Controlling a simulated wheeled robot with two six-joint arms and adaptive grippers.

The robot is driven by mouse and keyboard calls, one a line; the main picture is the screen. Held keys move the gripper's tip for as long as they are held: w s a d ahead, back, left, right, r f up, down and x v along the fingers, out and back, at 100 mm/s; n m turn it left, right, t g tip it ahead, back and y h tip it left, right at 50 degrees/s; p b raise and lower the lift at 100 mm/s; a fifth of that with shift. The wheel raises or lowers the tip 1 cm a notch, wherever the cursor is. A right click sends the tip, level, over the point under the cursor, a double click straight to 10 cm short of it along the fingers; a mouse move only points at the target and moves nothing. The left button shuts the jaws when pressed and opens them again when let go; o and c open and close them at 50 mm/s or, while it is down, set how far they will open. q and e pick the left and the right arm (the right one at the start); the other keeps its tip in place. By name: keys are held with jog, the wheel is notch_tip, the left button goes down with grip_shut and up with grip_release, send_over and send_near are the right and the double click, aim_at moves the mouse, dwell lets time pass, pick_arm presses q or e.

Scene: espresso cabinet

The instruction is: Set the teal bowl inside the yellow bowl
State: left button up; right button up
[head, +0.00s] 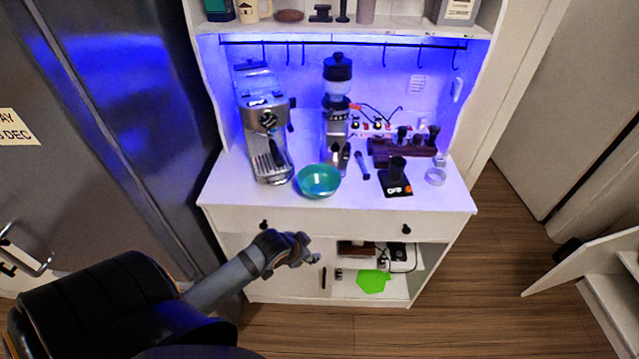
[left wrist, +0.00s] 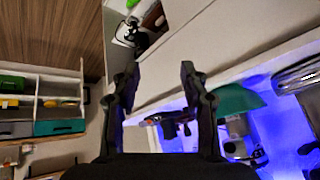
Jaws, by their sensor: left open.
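The teal bowl (head: 318,181) stands upright on the white counter, near its front edge and just right of the espresso machine's base. In the left wrist view the teal bowl (left wrist: 238,101) shows at an angle to the right of my fingers. My left gripper (head: 305,250) is in front of the cabinet, below counter height in the picture and apart from the bowl. In the left wrist view its two fingers (left wrist: 158,82) are spread with nothing between them. I cannot make out a yellow bowl in either view. My right gripper is not in view.
The espresso machine (head: 263,140) and grinder (head: 337,110) stand behind the bowl. A tamper on a black mat (head: 395,188) and a dark wooden holder (head: 400,150) are to the right. A drawer front (head: 340,228) and an open shelf with a green item (head: 374,281) lie below.

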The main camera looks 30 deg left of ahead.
aim_at(323, 195)
pick_arm(q)
jog(key=w+a+r+m+t+h, duration=0.2)
jog(key=w+a+r+t, duration=0.2)
jog(key=w+a+r, duration=0.5)
jog(key=shift+y, duration=0.3)
jog(key=w+d+f, duration=0.1)
jog(key=w, duration=0.1)
jog(key=w+d+f, duration=0.1)
jog(key=w+f+b, duration=0.1)
jog(key=w+f, duration=0.1)
jog(key=shift+w+d, duration=0.3)
jog(key=shift+d, duration=0.1)
jog(key=shift+w, duration=0.15)
jog(key=p+x, duration=0.1)
jog(key=x, duration=0.4)
jog(key=shift+r, duration=0.1)
jog(key=shift+c, duration=1.3)
grip_shut()
